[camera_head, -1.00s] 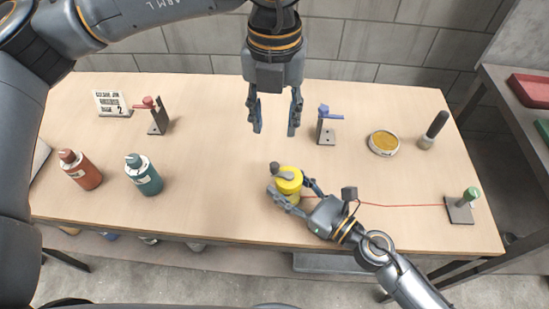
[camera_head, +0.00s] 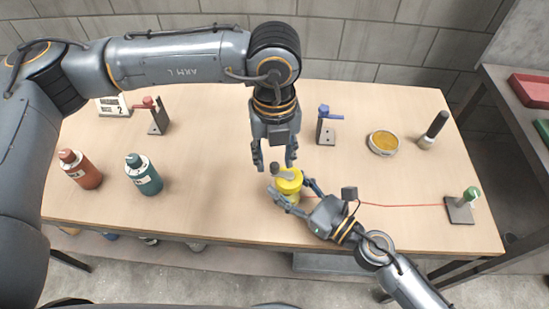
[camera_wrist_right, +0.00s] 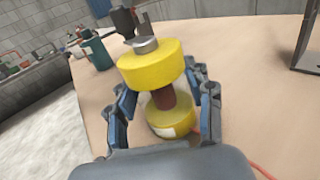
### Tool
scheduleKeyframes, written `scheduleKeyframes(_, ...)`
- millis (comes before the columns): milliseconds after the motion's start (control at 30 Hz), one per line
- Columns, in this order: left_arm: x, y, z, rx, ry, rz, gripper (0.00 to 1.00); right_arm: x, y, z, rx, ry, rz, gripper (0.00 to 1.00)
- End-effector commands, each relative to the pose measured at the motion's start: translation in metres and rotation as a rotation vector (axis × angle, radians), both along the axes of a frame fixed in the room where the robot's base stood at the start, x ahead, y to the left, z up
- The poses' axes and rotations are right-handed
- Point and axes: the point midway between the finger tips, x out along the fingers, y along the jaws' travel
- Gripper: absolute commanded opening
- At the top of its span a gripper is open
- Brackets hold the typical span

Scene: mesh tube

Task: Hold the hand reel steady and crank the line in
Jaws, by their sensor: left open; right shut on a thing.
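The yellow hand reel (camera_head: 289,184) stands upright near the table's front edge. It has a grey crank arm and a dark knob (camera_head: 275,168) on top. My right gripper (camera_head: 292,190) is shut on the reel from the right. The right wrist view shows its fingers on both sides of the reel's brown-red core (camera_wrist_right: 167,97), between the two yellow flanges. My left gripper (camera_head: 275,163) is open, pointing down, its fingers on either side of the knob; whether they touch it cannot be told. A red line (camera_head: 405,206) runs from the reel to a block with a green-topped post (camera_head: 469,194).
Red (camera_head: 80,170) and teal (camera_head: 143,174) bottles stand at left. A red-topped bracket (camera_head: 156,116), a sign (camera_head: 112,106), a blue-handled bracket (camera_head: 327,126), a round yellow tin (camera_head: 382,142) and a dark-handled tool (camera_head: 433,130) stand farther back. The table between bottles and reel is clear.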

Motion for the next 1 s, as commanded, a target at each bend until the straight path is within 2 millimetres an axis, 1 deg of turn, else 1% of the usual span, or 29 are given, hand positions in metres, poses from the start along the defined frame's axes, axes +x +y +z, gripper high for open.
scheduleKeyframes(33, -0.0005, 0.0002, -0.0058, 0.000, 0.002, 0.000, 0.41, 0.0000, 0.0000, 0.0001, 0.000, 0.000, 0.000, 0.16)
scheduleKeyframes(133, -0.0002, 0.0000, -0.0118, -0.001, 0.001, 0.000, 0.41, 0.0000, 0.0000, 0.0001, 0.000, 0.000, 0.000, 0.16)
scheduleKeyframes(433, -0.0001, 0.0001, -0.0143, 0.000, 0.000, -0.001, 0.41, 0.0000, 0.0000, 0.0000, 0.000, 0.000, 0.000, 0.16)
scheduleKeyframes(467, -0.0001, 0.0001, -0.0143, 0.000, 0.000, -0.001, 0.39, 0.0000, 0.0000, 0.0000, 0.000, 0.000, 0.000, 0.16)
scheduleKeyframes(500, -0.0001, 0.0001, -0.0142, 0.000, 0.000, -0.001, 0.30, 0.0000, 0.0000, 0.0000, 0.000, 0.000, 0.000, 0.16)
scheduleKeyframes(567, -0.0001, 0.0000, -0.0142, 0.000, 0.000, -0.001, 0.18, -0.0001, 0.0001, 0.0000, 0.000, 0.000, 0.000, 0.16)
scheduleKeyframes(600, -0.0001, 0.0001, -0.0142, 0.000, 0.000, -0.001, 0.10, -0.0001, 0.0001, 0.0000, 0.000, 0.000, 0.000, 0.16)
scheduleKeyframes(633, -0.0001, 0.0000, -0.0141, 0.000, 0.000, -0.001, 0.04, -0.0001, 0.0001, 0.0000, 0.000, 0.000, 0.000, 0.16)
scheduleKeyframes(667, -0.0001, 0.0000, -0.0141, 0.000, 0.000, -0.001, 0.00, -0.0001, 0.0001, 0.0000, 0.000, 0.000, 0.000, 0.16)
scheduleKeyframes(1000, 0.0007, -0.0001, -0.0140, 0.000, 0.000, -0.024, 0.00, 0.0000, 0.0000, 0.0000, 0.000, 0.000, 0.000, 0.16)
